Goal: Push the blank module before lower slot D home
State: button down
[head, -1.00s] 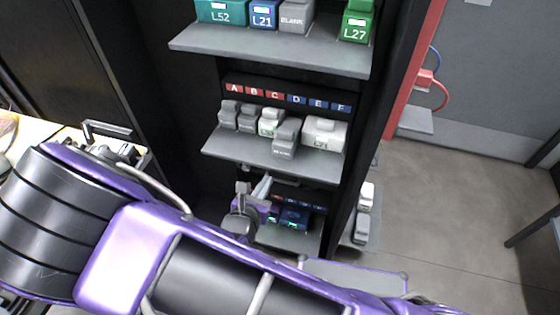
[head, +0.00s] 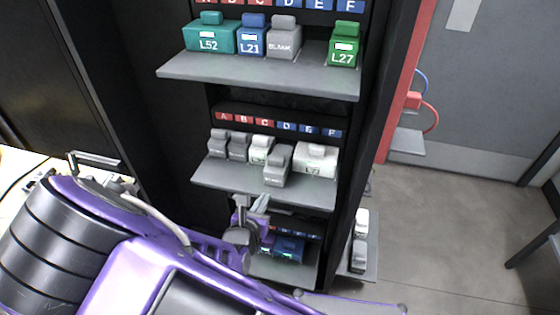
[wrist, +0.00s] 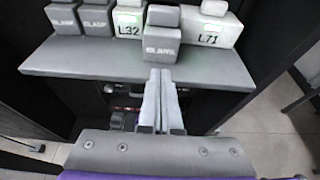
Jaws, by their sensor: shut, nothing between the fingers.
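A grey blank module (head: 277,167) stands on the middle shelf (head: 215,176) in front of label D (head: 284,127). It sticks out farther towards the shelf's front edge than its neighbours. In the wrist view the same blank module (wrist: 161,42) is top centre, its front face towards me. My gripper (wrist: 160,76) is shut and empty, its fingertips at the shelf's front edge just below the module in the picture, apart from it as far as I can tell. In the head view my gripper (head: 262,200) shows at that shelf's front edge, partly hidden by my arm.
To the module's left are a white L32 module (wrist: 128,22) and two grey blanks; to its right is a wide white L71 module (wrist: 210,30). An upper shelf (head: 258,77) holds several modules. Dark cabinet walls flank the shelves.

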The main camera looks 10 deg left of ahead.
aim_at(277, 167)
jog(key=shift+w+d+f+b, duration=0.15)
jog(key=shift+w+b, duration=0.35)
jog(key=shift+w, duration=1.8)
jog(key=shift+w+d+f+b, duration=0.2)
jog(key=shift+w+b, duration=0.3)
jog(key=shift+w, duration=1.75)
jog(key=shift+w+d+f+b, duration=0.15)
jog(key=shift+w+b, duration=0.35)
jog(key=shift+w, duration=1.8)
jog(key=shift+s+a+p, duration=0.15)
jog(key=shift+s+p, duration=0.35)
jog(key=shift+s, duration=1.55)
jog(key=shift+s+a+p, duration=0.15)
jog(key=shift+s+p, duration=0.3)
jog(key=shift+s, duration=1.55)
